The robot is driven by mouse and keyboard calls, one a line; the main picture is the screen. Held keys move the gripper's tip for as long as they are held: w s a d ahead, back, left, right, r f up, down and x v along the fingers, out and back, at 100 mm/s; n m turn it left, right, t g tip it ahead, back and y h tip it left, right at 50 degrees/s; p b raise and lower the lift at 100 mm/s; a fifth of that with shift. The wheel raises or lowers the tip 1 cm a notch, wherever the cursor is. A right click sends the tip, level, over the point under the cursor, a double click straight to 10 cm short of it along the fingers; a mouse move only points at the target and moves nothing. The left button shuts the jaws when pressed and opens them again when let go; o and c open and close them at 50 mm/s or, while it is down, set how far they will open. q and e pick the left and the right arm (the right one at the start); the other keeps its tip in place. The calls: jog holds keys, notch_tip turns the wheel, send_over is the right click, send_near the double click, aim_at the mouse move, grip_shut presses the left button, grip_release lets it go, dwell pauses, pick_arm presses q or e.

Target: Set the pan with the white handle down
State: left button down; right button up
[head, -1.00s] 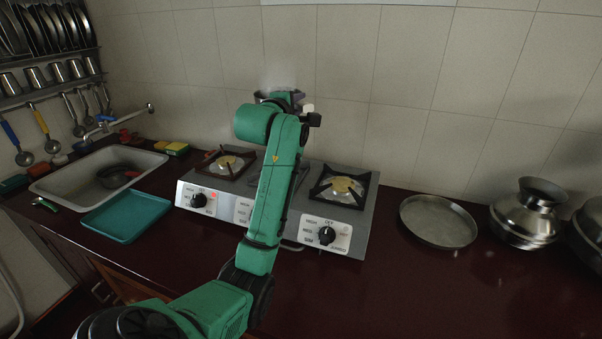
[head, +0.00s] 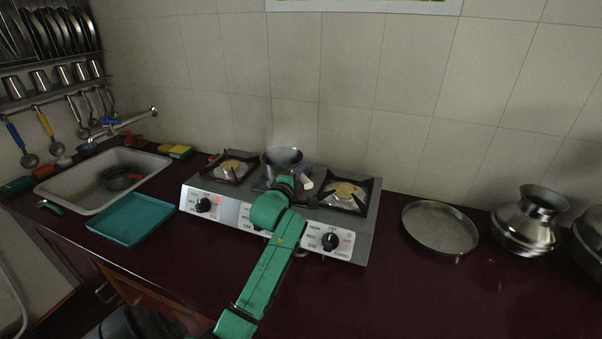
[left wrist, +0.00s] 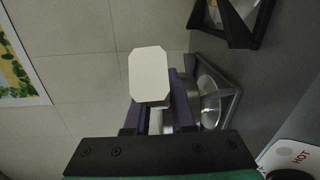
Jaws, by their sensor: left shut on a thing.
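The grey pan (head: 280,158) is at the middle of the stove, between the left and right burners, with faint steam above it. I cannot tell whether it touches the stove. Its white handle (head: 306,184) points toward me and right. My left gripper (head: 299,180) is shut on this handle; my green arm hides part of the grip and the pan's lower side. In the left wrist view the white handle end (left wrist: 150,75) sits between the purple fingers (left wrist: 158,110). The pan's body is mostly hidden there. My right gripper is not in view.
The stove (head: 362,225) has a left burner (head: 232,166) and a right burner (head: 345,191), both empty. A teal tray (head: 130,220) and a sink (head: 75,188) are at left. A round metal plate (head: 440,228) and a metal pot (head: 528,222) stand at right. The front right counter is clear.

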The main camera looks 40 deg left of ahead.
pick_arm(q)
jog(key=c, duration=1.1)
grip_release()
jog(key=o, duration=0.3)
jog(key=shift+o, duration=0.2)
jog(key=shift+s, duration=0.1)
jog(key=shift+s+d, duration=0.1)
jog(key=shift+s+d, duration=0.1)
jog(key=shift+s, duration=0.2)
jog(key=b+v, duration=0.2)
jog(key=v, duration=0.9)
